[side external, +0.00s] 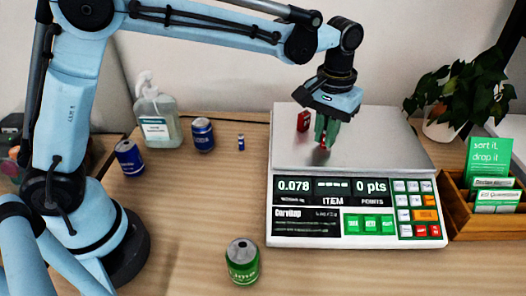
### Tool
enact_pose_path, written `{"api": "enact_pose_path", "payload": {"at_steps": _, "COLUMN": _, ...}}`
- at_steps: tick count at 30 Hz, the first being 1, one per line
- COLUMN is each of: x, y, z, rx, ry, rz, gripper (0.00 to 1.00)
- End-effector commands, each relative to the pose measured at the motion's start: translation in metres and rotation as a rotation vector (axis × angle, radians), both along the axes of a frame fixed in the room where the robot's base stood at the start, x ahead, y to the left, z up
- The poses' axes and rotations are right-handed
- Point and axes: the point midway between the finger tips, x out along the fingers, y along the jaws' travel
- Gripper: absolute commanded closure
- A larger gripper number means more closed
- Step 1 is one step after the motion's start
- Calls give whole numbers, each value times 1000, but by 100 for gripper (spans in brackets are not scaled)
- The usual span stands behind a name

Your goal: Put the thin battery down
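My gripper (325,138), with green fingers, is over the scale's metal plate. A small, thin red thing (324,146) shows between the fingertips; it looks like the thin battery, and the fingers look shut on it. Most of it is hidden by the fingers. I cannot tell whether its lower end touches the plate. A small blue battery-like cylinder (240,142) stands upright on the table, left of the scale.
A red block (303,121) stands on the scale (390,150), just left of my gripper. The display reads 0.078. Blue cans (203,135), a sanitizer bottle (157,120) and a green can (242,262) stand left. A wooden card box (458,217) and plant (455,95) are right.

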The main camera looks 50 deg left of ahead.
Motion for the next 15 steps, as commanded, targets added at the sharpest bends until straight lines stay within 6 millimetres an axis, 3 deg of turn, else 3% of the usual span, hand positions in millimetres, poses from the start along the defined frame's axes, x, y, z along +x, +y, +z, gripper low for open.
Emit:
{"api": "enact_pose_path", "payload": {"at_steps": 1, "x": 0, "y": 0, "z": 0, "rx": 0, "ry": 0, "rz": 0, "gripper": 79}}
{"api": "enact_pose_path", "payload": {"at_steps": 5, "x": 0, "y": 0, "z": 0, "rx": 0, "ry": 0, "rz": 0, "gripper": 61}}
{"api": "enact_pose_path", "payload": {"at_steps": 15, "x": 0, "y": 0, "z": 4, "rx": 0, "ry": 0, "rz": 0, "gripper": 61}}
